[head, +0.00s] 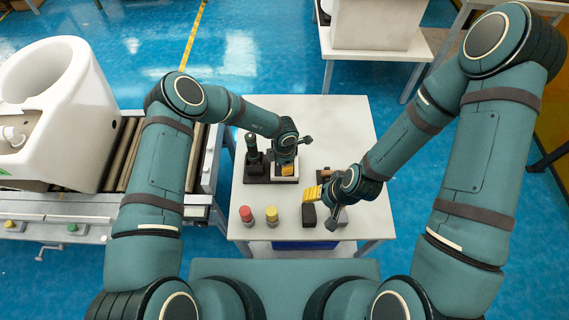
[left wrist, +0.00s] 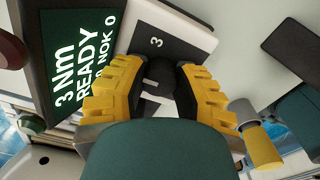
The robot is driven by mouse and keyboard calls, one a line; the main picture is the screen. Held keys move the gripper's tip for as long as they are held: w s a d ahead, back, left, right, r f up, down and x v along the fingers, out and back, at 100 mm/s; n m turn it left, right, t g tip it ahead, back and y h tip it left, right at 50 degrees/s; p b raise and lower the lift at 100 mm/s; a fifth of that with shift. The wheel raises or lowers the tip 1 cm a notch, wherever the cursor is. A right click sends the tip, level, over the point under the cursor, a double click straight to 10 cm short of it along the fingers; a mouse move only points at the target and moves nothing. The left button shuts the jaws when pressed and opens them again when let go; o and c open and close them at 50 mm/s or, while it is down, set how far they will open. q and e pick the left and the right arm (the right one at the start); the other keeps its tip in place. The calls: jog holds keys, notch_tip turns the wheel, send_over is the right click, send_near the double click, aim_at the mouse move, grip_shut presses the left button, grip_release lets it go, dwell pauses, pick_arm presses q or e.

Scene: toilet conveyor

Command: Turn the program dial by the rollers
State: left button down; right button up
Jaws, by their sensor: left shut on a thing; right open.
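My left gripper (head: 286,170) reaches down over the side of the small table nearer the rollers. In the left wrist view its yellow fingers (left wrist: 158,88) are shut on a dark round knob, the program dial (left wrist: 160,70). The dial sits on a white-faced box (left wrist: 172,22) marked "3". In the head view the gripper hides the dial. My right gripper (head: 312,193) is open over the table's right half, fingers pointing left, apart from the dial.
A red-topped container (head: 246,214) and a yellow-topped one (head: 271,215) stand at the table's front. A black block (head: 309,215) is right of them. A dark upright tool (head: 251,144) stands left of my left gripper. A toilet (head: 60,115) rests on the roller conveyor (head: 128,150).

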dwell(0.5)
pick_arm(q)
jog(key=c, duration=0.7)
grip_release()
jog(key=shift+o, duration=0.2)
jog(key=shift+w+a+r, duration=0.1)
jog(key=shift+r, duration=0.05)
jog(key=shift+r, duration=0.25)
jog(key=r, duration=0.7)
jog(key=shift+s+r, duration=0.15)
jog(key=shift+s, duration=0.05)
